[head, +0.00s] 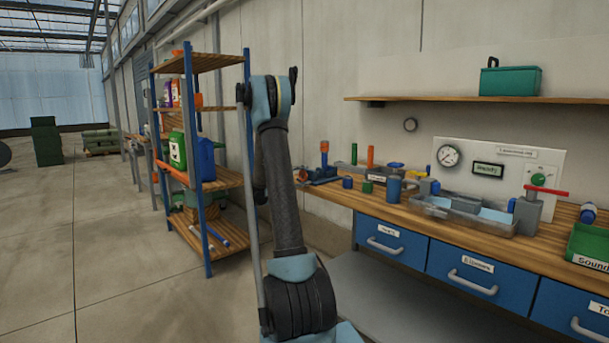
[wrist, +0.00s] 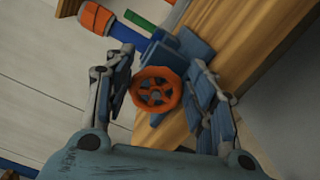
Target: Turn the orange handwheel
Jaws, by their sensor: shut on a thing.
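The orange handwheel (wrist: 157,90) is a small spoked ring with a dark centre, mounted on a blue body (wrist: 168,52). In the wrist view my gripper (wrist: 160,92) has one finger on each side of the wheel and is shut on it. The exact contact points of the finger pads are hard to make out. In the head view the handwheel (head: 302,171) is a small reddish shape at the left end of the bench, beside my arm. My gripper is hidden behind my arm in that view.
A shelf rack (head: 205,178) stands left.

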